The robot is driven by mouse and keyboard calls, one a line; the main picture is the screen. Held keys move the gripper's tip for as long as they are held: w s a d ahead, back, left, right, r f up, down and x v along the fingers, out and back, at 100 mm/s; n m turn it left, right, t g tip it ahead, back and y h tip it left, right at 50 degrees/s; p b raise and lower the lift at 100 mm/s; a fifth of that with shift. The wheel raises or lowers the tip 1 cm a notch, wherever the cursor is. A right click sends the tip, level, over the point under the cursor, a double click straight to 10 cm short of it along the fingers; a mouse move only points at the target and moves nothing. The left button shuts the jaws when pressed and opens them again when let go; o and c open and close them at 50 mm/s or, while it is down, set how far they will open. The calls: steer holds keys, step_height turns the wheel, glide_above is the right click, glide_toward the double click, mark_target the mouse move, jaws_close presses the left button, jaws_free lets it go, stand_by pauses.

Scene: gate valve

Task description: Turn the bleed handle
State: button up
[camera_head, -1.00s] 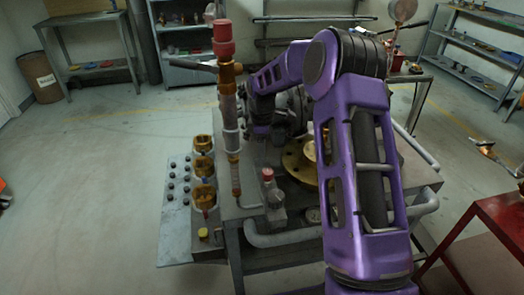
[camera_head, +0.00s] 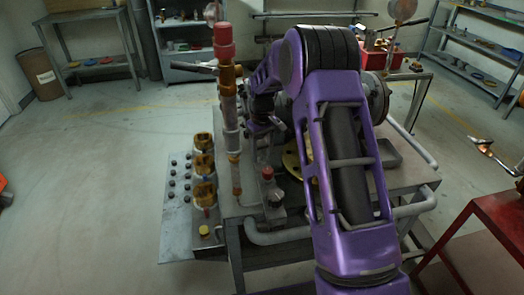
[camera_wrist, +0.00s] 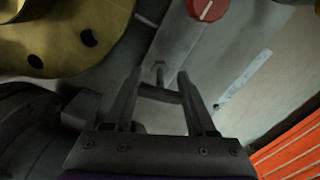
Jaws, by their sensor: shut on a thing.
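In the wrist view, my gripper (camera_wrist: 160,88) has its two dark fingers on either side of a short dark bar, the bleed handle (camera_wrist: 160,94), and is shut on it. A small bolt-like stem (camera_wrist: 159,70) stands just beyond the bar. In the head view, my purple arm reaches over the valve bench, and my fingertips and the handle are too small and covered to make out there. A red knob with a white line (camera_wrist: 207,8) is beyond the fingers at the top of the wrist view.
A gold flange (camera_wrist: 65,35) is close on the left in the wrist view. In the head view, a tall pipe with a red top (camera_head: 224,45) and several brass cups (camera_head: 203,165) stand left of my arm. A red table (camera_head: 495,220) is at the right. Open floor lies left.

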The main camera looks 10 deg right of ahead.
steer(key=shift+m, duration=1)
steer(key=o, duration=1.4)
steer(key=shift+c, duration=0.2)
step_height(320, 180, up, 18)
steer(key=p, duration=0.2)
steer(key=shift+f, duration=0.25)
